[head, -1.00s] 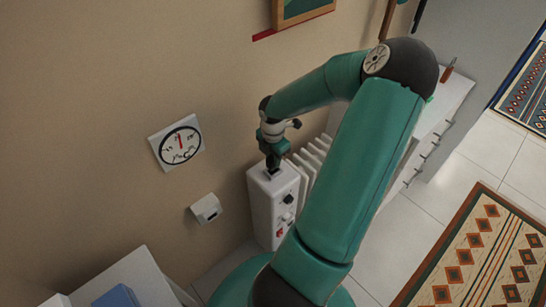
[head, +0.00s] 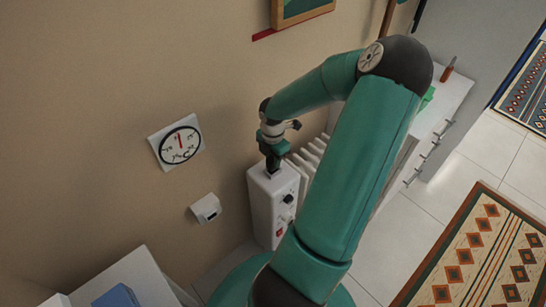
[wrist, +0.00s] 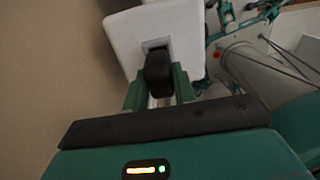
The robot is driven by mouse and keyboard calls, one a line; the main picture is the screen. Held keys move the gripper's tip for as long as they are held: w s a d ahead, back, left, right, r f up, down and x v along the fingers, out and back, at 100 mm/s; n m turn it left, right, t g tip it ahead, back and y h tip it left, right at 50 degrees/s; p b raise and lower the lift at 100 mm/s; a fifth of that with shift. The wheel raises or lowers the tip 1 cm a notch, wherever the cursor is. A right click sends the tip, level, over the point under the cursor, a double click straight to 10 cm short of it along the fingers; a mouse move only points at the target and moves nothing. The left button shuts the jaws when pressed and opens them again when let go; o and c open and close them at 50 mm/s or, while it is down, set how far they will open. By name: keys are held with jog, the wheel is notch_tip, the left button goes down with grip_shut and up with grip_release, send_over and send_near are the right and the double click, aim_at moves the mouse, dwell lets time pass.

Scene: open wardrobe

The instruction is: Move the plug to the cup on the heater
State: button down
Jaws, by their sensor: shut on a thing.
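The white heater (head: 262,215) stands against the wall in the head view, and its white end face (wrist: 185,25) fills the top of the wrist view. A square dark-edged recess (wrist: 155,44), which looks like the cup, shows in that face. My gripper (wrist: 158,92) is shut on the black plug (wrist: 158,72), with a green finger on each side. The plug overlaps the recess in the wrist view; I cannot tell whether it is inside it. In the head view my gripper (head: 272,160) is at the heater's top.
A black knob (head: 288,198) and a red switch (head: 279,233) are on the heater's front. White ribs (head: 308,158) extend behind my arm. A wall socket box (head: 206,208) and a round dial (head: 180,145) are to the left. A white cabinet (head: 440,110) stands right.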

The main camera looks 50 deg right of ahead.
jog(key=shift+f, duration=1)
jog(key=c, duration=1.1)
grip_release()
jog(key=shift+o, duration=0.2)
notch_tip(320, 180, up, 14)
